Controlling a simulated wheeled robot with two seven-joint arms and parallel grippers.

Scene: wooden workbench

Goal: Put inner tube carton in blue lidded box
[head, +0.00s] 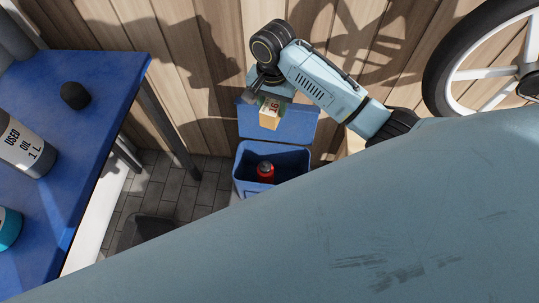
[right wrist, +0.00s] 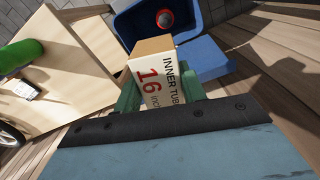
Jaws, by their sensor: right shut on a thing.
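The inner tube carton (head: 269,114) is a small tan and white box marked "16"; its "INNER TUBE 16 inch" print shows in the right wrist view (right wrist: 158,80). My right gripper (head: 266,94) is shut on the carton, with a green finger on each side of it. The blue lidded box (head: 240,172) stands on the floor with its lid (head: 297,124) open against the back. The carton is in front of the lid in the head view, above the box opening. In the right wrist view the box (right wrist: 125,28) lies beyond the carton. My left gripper is not in view.
A red can (head: 265,170) stands inside the blue box. A blue table (head: 100,105) at left holds a "USED OIL" bottle (head: 25,150) and a dark cap-like object (head: 75,95). A wheel (head: 492,60) is at upper right. My own arm covers the lower head view.

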